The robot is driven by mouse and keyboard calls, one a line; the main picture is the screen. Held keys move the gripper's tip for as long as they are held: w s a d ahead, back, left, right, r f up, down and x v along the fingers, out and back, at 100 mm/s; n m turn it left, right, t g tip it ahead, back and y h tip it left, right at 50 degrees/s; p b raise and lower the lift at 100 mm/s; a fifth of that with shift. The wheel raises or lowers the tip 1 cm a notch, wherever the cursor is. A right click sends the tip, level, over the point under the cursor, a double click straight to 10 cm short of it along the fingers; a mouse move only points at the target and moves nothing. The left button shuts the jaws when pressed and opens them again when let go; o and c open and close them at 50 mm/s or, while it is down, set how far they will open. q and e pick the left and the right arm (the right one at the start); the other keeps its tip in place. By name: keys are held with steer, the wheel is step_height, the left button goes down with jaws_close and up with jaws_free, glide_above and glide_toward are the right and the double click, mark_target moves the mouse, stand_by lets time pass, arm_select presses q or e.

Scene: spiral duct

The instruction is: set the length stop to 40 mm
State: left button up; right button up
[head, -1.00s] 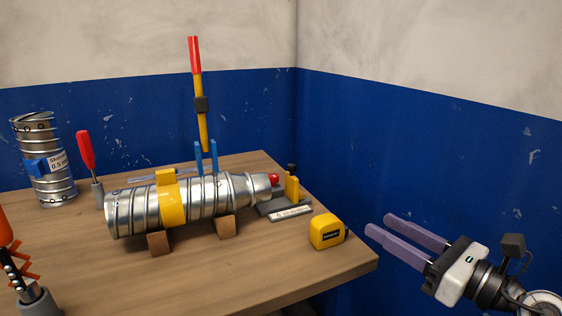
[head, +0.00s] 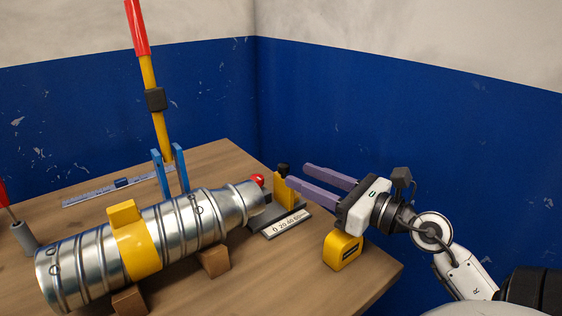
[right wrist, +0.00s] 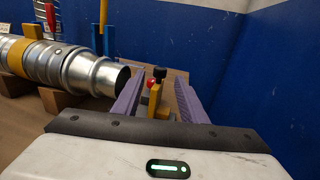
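The length stop is a yellow block (head: 283,192) with a black knob (head: 283,169) on a dark base, beyond the small end of the metal spiral duct (head: 180,228). A white scale plate (head: 286,223) marked 0, 20, 40, 60 lies along its front. The exact setting is too small to read. A red ball (head: 258,180) sits beside the stop. My right gripper (head: 298,175) is open and empty, its purple fingers just right of the stop. In the right wrist view the yellow block (right wrist: 157,99) shows between the fingers. My left gripper is out of view.
A yellow tape measure (head: 342,250) stands below my right gripper near the table's right edge. Wooden blocks (head: 214,261) support the duct. A red-and-yellow lever (head: 154,100) rises behind it between blue brackets (head: 162,175). A ruler (head: 90,193) lies at the back left.

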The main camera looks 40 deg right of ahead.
mark_target(288, 170)
steer(key=w, duration=0.2)
steer(key=w+p, duration=0.1)
steer(key=w, duration=0.3)
steer(key=shift+w+a, duration=0.2)
steer(key=shift+a, duration=0.2)
steer(key=shift+c, duration=0.3)
jaws_close()
